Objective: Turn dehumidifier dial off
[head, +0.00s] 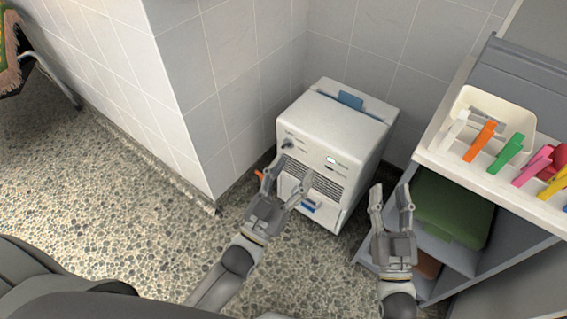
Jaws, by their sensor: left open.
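The dehumidifier (345,122) is a white box on the floor against the tiled corner. It has a blue piece on top and a dark vent grille on its front. A small dark dial (288,144) sits at the upper left of its front panel. My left gripper (290,172) is open in front of the unit, its fingertips just below the dial in the picture; I cannot tell whether it touches the panel. My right gripper (390,188) is open and empty, to the right of the dehumidifier, before the shelf unit. The dial's exact setting is too small to read.
A grey shelf unit (485,263) with a white top stands at the right, with a white bin (490,100) and several coloured clips on it. A green item (452,207) lies inside. A small orange thing (261,175) shows beside my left gripper. Pebbled floor (110,200) at left is clear.

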